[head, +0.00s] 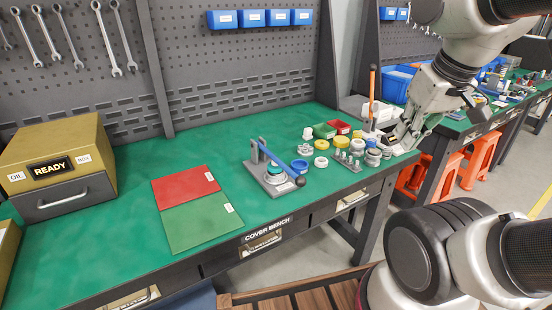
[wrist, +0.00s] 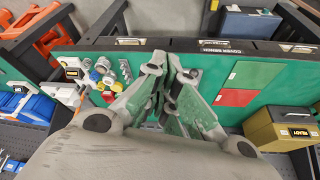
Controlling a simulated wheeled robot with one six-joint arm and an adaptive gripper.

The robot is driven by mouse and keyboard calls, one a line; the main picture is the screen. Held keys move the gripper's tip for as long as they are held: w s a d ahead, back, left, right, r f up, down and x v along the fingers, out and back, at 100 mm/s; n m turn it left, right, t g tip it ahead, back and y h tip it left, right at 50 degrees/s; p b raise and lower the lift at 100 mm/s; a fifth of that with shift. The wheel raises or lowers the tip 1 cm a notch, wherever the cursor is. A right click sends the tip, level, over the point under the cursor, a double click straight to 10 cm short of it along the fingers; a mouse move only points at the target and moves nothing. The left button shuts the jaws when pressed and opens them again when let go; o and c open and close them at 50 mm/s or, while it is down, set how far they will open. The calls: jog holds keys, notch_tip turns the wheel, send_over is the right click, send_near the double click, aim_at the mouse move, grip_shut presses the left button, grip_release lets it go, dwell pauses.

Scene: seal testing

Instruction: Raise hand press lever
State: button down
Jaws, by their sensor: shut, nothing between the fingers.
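The hand press (head: 270,178) stands on the green bench top, with a grey base and an upright post at its back left. Its blue lever (head: 283,163) slopes down from the post to a black knob (head: 300,181) near the bench's front edge. My gripper (head: 398,143) is at the right end of the bench, well right of the press and apart from the lever. In the wrist view my gripper (wrist: 173,68) is shut and empty. I cannot make out the press there; the fingers cover part of the bench.
Several white and yellow caps, a red bin (head: 339,126) and a pegged stand (head: 347,161) lie between press and gripper. A red-green mat (head: 198,207) lies left of the press. A gold READY box (head: 55,155) stands farther left.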

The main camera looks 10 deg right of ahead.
jog(key=c, duration=1.7)
grip_release()
jog(key=shift+a+f, duration=0.15)
jog(key=shift+f, duration=0.05)
jog(key=o, duration=0.6)
jog(key=shift+w+a+f+n+g, duration=0.15)
jog(key=shift+w+a+f+g, duration=0.15)
jog(key=shift+w+f+g, duration=0.3)
jog(key=shift+w+a+f+n+g, duration=0.15)
jog(key=shift+w+a+f+g, duration=0.2)
jog(key=shift+f, duration=0.3)
jog(key=n+g+y, duration=0.2)
jog(key=n+g, duration=0.1)
jog(key=n, duration=0.2)
send_over(302, 177)
jog(key=w+d, duration=0.1)
notch_tip(302, 177, down, 11)
jog(key=f, duration=0.5)
jog(key=a+f, duration=0.1)
jog(key=f, duration=0.1)
jog(key=shift+s+f, duration=0.25)
jog(key=shift+s, duration=0.05)
grip_shut()
